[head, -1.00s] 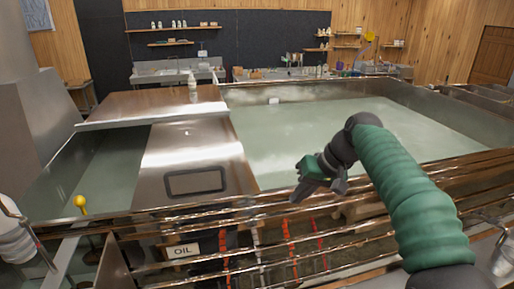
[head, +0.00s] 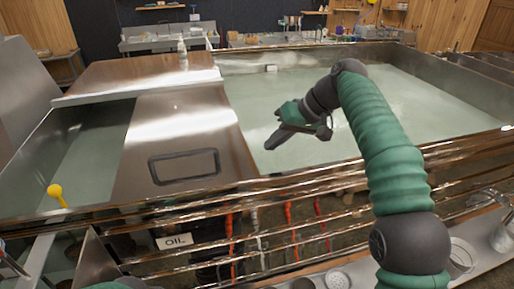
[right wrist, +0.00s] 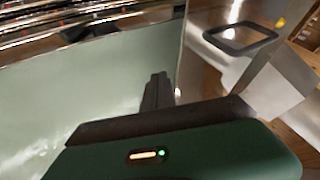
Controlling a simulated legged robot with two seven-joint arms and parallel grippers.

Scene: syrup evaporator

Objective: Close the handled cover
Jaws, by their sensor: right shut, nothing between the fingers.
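The handled cover (head: 140,185) is a shiny steel panel at the left of the evaporator, with a dark rectangular handle (head: 184,166) near its front edge. Its exact tilt is hard to tell. In the right wrist view the handle (right wrist: 240,38) shows at the upper right, apart from my gripper. My right gripper (head: 274,143) is shut and empty. In the head view it appears over the pale liquid, right of the cover and not touching it. Its dark fingers (right wrist: 157,92) show in the right wrist view. My left gripper is not in view.
Shiny pipes (head: 330,183) run along the evaporator's front, below my right arm. A yellow knob (head: 56,192) stands at the left front. An OIL sign (head: 176,241) hangs below the cover.

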